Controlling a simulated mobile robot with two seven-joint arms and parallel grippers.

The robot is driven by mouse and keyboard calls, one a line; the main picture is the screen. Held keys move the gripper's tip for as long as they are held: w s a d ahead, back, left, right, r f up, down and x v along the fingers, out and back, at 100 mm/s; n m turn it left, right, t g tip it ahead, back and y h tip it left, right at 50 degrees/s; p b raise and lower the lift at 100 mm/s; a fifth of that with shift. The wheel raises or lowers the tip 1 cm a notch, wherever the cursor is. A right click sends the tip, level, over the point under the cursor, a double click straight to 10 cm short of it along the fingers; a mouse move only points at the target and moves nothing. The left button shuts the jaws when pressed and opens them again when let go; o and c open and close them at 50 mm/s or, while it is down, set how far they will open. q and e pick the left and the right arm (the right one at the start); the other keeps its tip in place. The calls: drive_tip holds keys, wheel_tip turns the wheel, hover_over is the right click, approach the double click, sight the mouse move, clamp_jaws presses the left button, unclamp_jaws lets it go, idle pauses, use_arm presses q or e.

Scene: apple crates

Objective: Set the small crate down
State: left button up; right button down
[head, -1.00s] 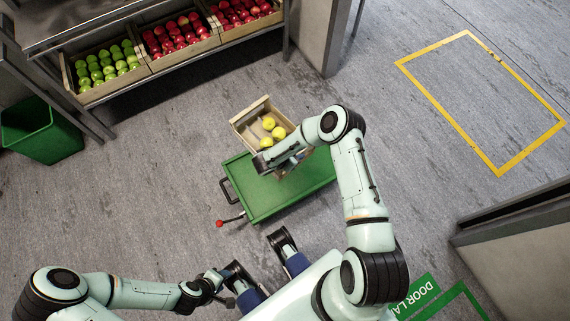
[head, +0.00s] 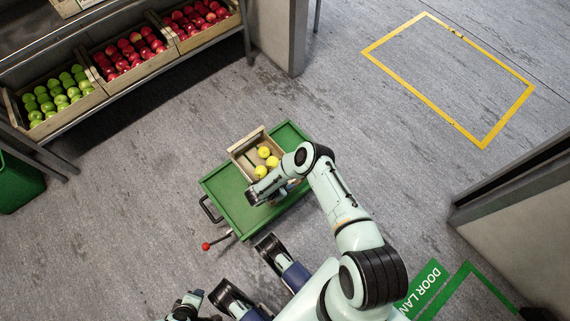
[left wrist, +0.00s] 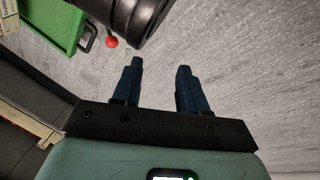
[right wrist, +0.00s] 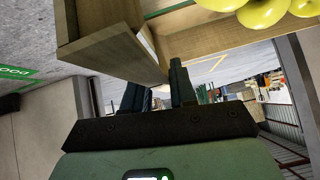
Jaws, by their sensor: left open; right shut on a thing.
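The small wooden crate (head: 240,148) holds a few yellow apples (head: 264,152) and is over the green cart's top (head: 232,207). Whether its bottom touches the cart, I cannot tell. My right gripper (right wrist: 156,84) is shut on the crate's wall, whose wood (right wrist: 105,48) fills the upper part of the right wrist view. In the head view my right arm hides the crate's near side. My left gripper (left wrist: 160,68) is open and empty above the floor. The cart also shows in the left wrist view (left wrist: 50,22).
A shelf at the upper left carries crates of green apples (head: 55,95) and red apples (head: 128,52). A green bin (head: 18,183) stands at the left edge. The cart has a red-knobbed lever (head: 207,246). A yellow floor outline (head: 375,60) encloses bare floor at the upper right.

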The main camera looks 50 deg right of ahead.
drive_tip(key=shift+w+f, duration=0.1)
drive_tip(key=shift+f, duration=0.35)
wheel_tip(320, 180, down, 4)
drive_tip(key=shift+r+b, duration=0.1)
drive_tip(key=shift+b, duration=1.1)
drive_tip(key=shift+f, duration=0.25)
drive_tip(key=c, duration=0.9)
unclamp_jaws()
use_arm(q)
drive_tip(key=s+f+g, duration=0.2)
drive_tip(key=s+f, duration=0.2)
drive_tip(key=s, duration=0.2)
drive_tip(key=shift+a+f, duration=0.4)
